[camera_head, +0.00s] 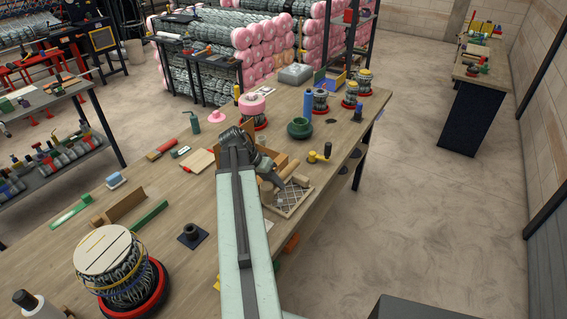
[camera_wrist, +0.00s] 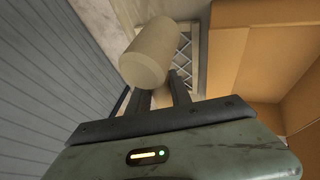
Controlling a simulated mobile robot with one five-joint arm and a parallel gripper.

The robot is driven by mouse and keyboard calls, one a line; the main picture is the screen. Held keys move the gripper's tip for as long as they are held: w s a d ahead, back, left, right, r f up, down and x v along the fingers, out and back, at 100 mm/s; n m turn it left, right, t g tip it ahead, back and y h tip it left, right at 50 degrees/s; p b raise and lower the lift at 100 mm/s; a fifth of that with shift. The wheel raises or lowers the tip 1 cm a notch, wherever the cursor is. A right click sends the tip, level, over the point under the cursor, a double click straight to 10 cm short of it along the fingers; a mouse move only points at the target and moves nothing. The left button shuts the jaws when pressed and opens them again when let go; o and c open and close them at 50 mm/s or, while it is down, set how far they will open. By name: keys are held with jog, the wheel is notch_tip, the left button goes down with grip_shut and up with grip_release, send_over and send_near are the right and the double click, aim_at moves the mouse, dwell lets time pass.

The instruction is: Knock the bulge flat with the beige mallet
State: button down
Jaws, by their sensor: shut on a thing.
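The beige mallet's rounded head (camera_wrist: 163,52) fills the space in front of my gripper's fingers (camera_wrist: 160,95) in the wrist view. My gripper is shut, seemingly on the handle, which is mostly hidden. I cannot make out the bulge.
An open brown carton (camera_wrist: 255,50) stands close on the right in the wrist view. On the table (camera_head: 215,237) are a yellow-handled tool (camera_head: 319,154), a green round pot (camera_head: 300,128) and a blue bottle (camera_head: 308,105). A wire roll (camera_head: 118,268) stands at the near left.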

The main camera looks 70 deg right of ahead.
aim_at(285, 174)
jog(key=shift+n+h, duration=0.3)
jog(key=shift+n, duration=0.4)
jog(key=s+d+r+p, duration=0.1)
jog(key=r+p, duration=0.1)
jog(key=d+r+p, duration=0.2)
jog(key=s+d+r+p, duration=0.1)
jog(key=r+p, duration=0.1)
jog(key=shift+s+d, duration=0.2)
jog(key=shift+s, duration=0.15)
jog(key=shift+d, duration=0.1)
jog(key=shift+f, duration=0.2)
notch_tip(285, 174, down, 5)
jog(key=b, duration=0.5)
jog(key=shift+f+b, duration=0.2)
jog(key=shift+b, duration=0.2)
